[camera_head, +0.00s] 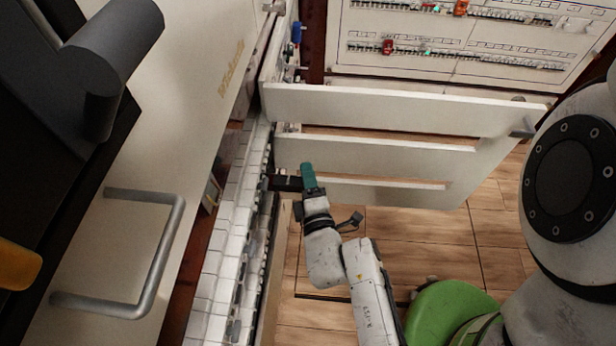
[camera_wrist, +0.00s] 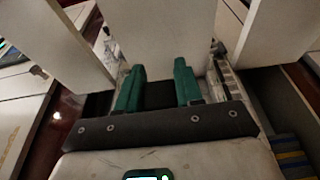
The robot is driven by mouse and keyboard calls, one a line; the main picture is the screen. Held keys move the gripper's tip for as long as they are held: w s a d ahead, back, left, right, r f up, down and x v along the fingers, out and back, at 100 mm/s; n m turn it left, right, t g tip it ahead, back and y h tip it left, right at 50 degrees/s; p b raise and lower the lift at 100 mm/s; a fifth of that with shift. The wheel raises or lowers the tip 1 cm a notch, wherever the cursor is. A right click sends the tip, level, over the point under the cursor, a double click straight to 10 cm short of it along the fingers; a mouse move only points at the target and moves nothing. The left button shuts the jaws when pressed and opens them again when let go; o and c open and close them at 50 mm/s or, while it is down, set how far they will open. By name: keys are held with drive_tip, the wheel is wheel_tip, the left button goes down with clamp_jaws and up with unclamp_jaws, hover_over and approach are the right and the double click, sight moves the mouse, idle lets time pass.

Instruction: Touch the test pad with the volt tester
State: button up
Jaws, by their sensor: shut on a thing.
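My gripper (camera_wrist: 158,82) has green fingers with a gap between them. It also shows in the head view (camera_head: 307,168), in front of white drawer-like panels. A dark thing (camera_wrist: 158,97) fills the gap between the fingers, and I take it to be the volt tester. In the head view a dark piece (camera_head: 286,183) sticks out to the left of the gripper, but I cannot tell whether it is the same thing. I cannot pick out the test pad in either view.
White panels (camera_head: 400,108) stand open beyond the gripper. A board with breaker rows (camera_head: 455,52) is at the back right. A row of white modules (camera_head: 228,225) runs along the left. A cabinet door with a grey handle (camera_head: 160,255) is at the lower left. Wooden floor (camera_head: 480,235) shows at the right.

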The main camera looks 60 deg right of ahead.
drive_tip(key=shift+w+a+r, duration=0.1)
drive_tip(key=shift+a+r, duration=0.05)
drive_tip(key=s+d+p, duration=0.5)
drive_tip(key=s, duration=0.8)
drive_tip(key=shift+p, duration=0.3)
idle(0.4)
drive_tip(key=shift+s, duration=0.2)
